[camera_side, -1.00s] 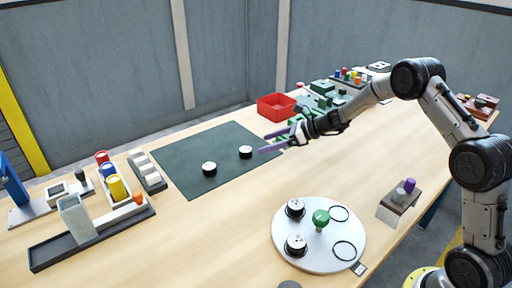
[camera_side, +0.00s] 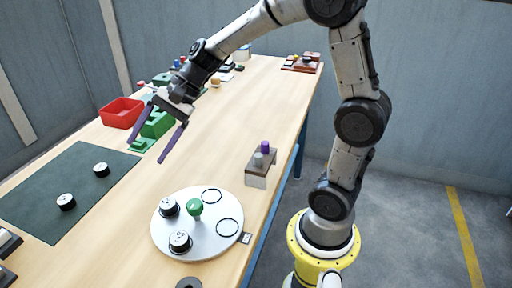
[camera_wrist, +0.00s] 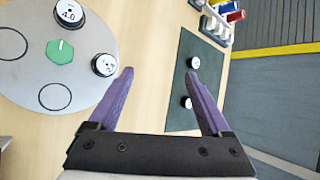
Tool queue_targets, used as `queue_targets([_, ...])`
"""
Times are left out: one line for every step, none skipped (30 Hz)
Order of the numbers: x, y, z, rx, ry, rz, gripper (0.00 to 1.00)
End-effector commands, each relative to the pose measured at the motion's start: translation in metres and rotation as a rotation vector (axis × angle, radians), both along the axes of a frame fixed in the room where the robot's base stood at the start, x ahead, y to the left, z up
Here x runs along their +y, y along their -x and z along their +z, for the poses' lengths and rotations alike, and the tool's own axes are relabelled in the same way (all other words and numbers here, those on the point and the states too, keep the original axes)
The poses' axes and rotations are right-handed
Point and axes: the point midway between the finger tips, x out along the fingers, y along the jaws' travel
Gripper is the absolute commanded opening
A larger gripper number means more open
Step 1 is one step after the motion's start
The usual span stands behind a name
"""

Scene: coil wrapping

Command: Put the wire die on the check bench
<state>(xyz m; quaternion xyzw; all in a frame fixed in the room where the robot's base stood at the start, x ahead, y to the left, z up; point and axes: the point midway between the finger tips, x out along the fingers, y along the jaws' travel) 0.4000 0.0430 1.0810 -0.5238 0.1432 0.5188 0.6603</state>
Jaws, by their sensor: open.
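Black round pieces with white tops look like wire dies; I cannot tell which one is meant. Two sit on a round white plate (camera_side: 205,240): one (camera_side: 169,208) at the back left, one (camera_side: 180,242) in front. Two more, a left one (camera_side: 66,202) and a right one (camera_side: 101,170), lie on a dark green mat (camera_side: 45,210), possibly the check bench. My gripper (camera_side: 150,146) is open and empty above the table, between mat and plate. In the wrist view, bare wood shows between its purple fingers (camera_wrist: 160,75), with plate left and mat (camera_wrist: 182,122) right.
The plate has a green knob (camera_side: 195,208) and two empty black rings. A red bin (camera_side: 121,112) and green blocks (camera_side: 158,123) stand behind the mat. A small stand (camera_side: 258,180) with a purple piece is to the right.

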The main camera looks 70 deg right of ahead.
Motion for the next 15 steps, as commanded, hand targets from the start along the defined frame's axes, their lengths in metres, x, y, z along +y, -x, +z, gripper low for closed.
queue_targets([0.008, 0.032, 0.012, -0.058, 0.113, 0.121, 0.82])
queue_targets([0.010, 0.050, 0.016, -0.088, 0.181, 0.192, 0.82])
queue_targets([0.011, 0.074, 0.019, -0.127, 0.273, 0.285, 0.82])
queue_targets([0.011, 0.091, 0.021, -0.156, 0.342, 0.353, 0.82])
queue_targets([0.010, 0.107, 0.022, -0.183, 0.410, 0.421, 0.82])
queue_targets([0.006, 0.129, 0.022, -0.219, 0.501, 0.509, 0.82])
queue_targets([0.003, 0.144, 0.022, -0.244, 0.568, 0.572, 0.82])
queue_targets([-0.001, 0.158, 0.022, -0.269, 0.633, 0.632, 0.82])
queue_targets([-0.006, 0.174, 0.020, -0.296, 0.715, 0.707, 0.82])
queue_targets([-0.011, 0.185, 0.019, -0.315, 0.772, 0.757, 0.82])
queue_targets([-0.015, 0.195, 0.018, -0.330, 0.826, 0.803, 0.82])
queue_targets([-0.021, 0.206, 0.016, -0.348, 0.890, 0.859, 0.82])
queue_targets([-0.025, 0.213, 0.015, -0.360, 0.933, 0.894, 0.82])
queue_targets([-0.029, 0.219, 0.014, -0.369, 0.970, 0.924, 0.82])
queue_targets([-0.033, 0.225, 0.013, -0.377, 1.010, 0.958, 0.82])
